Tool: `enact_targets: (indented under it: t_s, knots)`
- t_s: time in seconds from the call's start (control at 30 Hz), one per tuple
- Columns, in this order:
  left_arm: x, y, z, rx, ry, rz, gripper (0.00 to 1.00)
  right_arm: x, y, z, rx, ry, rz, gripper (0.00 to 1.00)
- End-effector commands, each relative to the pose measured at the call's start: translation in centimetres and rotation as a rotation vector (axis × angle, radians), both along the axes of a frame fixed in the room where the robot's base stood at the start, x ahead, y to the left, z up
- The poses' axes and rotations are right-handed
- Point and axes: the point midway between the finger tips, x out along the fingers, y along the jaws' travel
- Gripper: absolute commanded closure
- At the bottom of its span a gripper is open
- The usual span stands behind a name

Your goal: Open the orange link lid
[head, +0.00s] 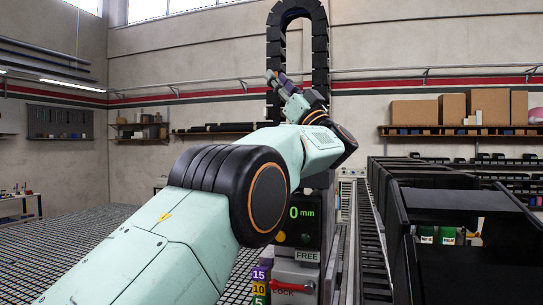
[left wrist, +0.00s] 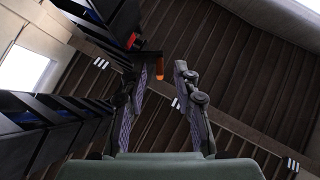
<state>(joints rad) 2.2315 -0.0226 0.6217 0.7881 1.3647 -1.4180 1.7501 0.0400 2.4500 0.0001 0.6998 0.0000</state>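A black cable chain (head: 319,45) rises in a tall arch beyond my left arm in the head view. Its dark links with blue inside seem to show at the left of the left wrist view (left wrist: 62,112). A small orange piece (left wrist: 159,70), perhaps the orange link lid, shows at the end of a dark bar, in line with the gap between my left fingers; I cannot tell whether it is open. My left gripper (left wrist: 162,72) has its fingers apart with nothing clearly held. In the head view, it is beside the chain's left leg (head: 277,82). My right gripper is not visible.
A machine panel (head: 305,212) with a mm display and FREE and LOCK marks stands partly behind my arm. Black bins (head: 450,250) line the right side. A shelf with cardboard boxes (head: 452,108) is on the back wall. The grid table (head: 60,255) is bare at left.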

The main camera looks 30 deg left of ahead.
Motion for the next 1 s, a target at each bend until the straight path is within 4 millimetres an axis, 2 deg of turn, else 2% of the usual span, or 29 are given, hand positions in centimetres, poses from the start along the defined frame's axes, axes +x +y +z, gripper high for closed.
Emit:
enact_targets:
  t_s: [0.27,0.57,1.0]
  knots:
    - [-0.2,0.3,0.1,-0.001,0.001,-0.064,0.70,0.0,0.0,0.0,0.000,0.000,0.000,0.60]
    - [-0.5,1.1,0.0,-0.001,0.000,-0.214,0.70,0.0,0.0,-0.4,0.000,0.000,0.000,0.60]
    - [-0.6,3.2,-0.3,-0.004,-0.002,-0.600,0.70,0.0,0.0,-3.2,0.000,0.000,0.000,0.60]
